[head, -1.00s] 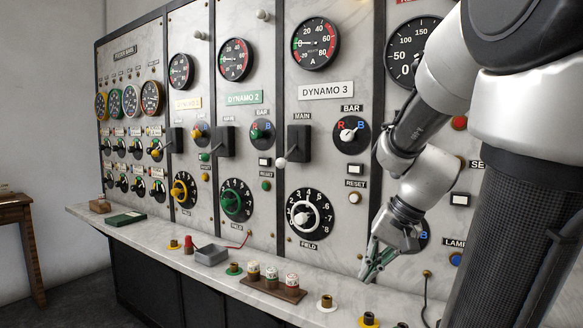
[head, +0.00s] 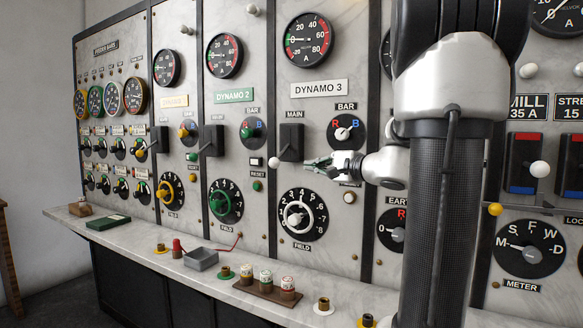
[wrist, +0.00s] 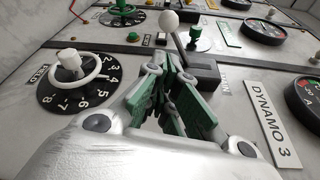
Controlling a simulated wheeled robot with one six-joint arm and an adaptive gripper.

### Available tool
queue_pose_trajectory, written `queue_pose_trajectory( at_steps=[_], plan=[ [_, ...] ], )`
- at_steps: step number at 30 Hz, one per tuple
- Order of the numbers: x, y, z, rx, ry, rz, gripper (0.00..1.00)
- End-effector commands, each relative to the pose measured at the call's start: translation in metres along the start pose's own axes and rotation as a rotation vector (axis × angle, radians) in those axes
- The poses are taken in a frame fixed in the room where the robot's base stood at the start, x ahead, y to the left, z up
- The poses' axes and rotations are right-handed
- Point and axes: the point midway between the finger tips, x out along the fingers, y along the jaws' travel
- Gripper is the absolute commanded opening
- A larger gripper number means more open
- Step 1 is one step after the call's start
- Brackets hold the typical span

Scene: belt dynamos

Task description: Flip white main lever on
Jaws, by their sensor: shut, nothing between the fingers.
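The white main lever (head: 273,162) is on the Dynamo 3 panel, under the MAIN label. Its white ball knob sticks out low and to the left of its dark switch housing (head: 291,142). In the wrist view the white knob (wrist: 168,19) stands on a metal stem just beyond my fingers, beside the dark housing (wrist: 203,72). My gripper (head: 308,163) is shut and empty, just right of the knob and below the housing. Its green-padded fingers (wrist: 167,82) point toward the lever in the wrist view. A small gap shows between fingertips and knob.
The white field dial (head: 302,215) is below my gripper, and the red-blue BAR selector (head: 346,132) is above right. The Dynamo 2 main lever (head: 212,140) is farther left. A marble ledge (head: 130,236) below carries a grey tray (head: 201,259) and several terminals.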

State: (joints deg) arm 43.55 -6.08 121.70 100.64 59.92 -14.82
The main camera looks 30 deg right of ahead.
Motion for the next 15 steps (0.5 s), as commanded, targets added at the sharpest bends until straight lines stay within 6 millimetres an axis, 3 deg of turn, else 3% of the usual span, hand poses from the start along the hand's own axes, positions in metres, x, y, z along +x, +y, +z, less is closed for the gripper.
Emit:
queue_pose_trajectory(
  at_steps=[8, 15],
  plan=[
    [0.011, 0.001, 0.000, 0.001, -0.002, 0.002, 0.00],
    [0.053, 0.002, 0.001, 0.001, -0.005, 0.004, 0.00]
  ],
)
